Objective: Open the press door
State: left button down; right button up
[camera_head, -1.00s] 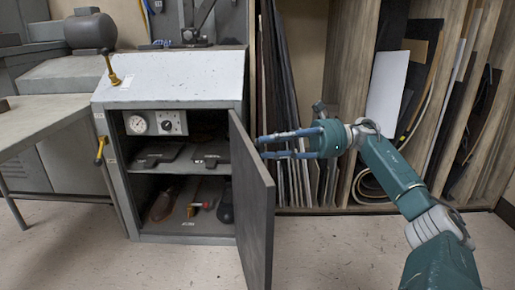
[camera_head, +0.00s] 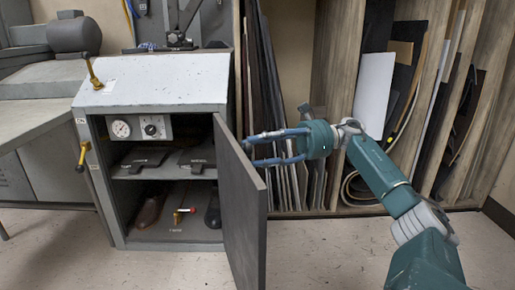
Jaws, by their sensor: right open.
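The press door (camera_head: 243,215) is a dark grey panel hinged on the right side of the grey press cabinet (camera_head: 158,93). It stands swung out toward me, and the cabinet interior is in view. My right gripper (camera_head: 248,150) is open, with blue fingers pointing left. It is at the upper part of the door's right side, and its fingertips are close to the door's upper edge. I cannot tell whether they touch it. My left gripper is not in view.
Inside the cabinet are a gauge panel (camera_head: 138,127), a shelf with dark plates and shoes below. Sheet materials (camera_head: 375,92) stand in a wooden rack behind my right arm. A workbench (camera_head: 28,110) stands at the left. The floor in front is clear.

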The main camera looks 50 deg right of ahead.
jog(key=v, duration=0.7)
jog(key=shift+d, duration=0.25)
jog(key=shift+s, duration=0.15)
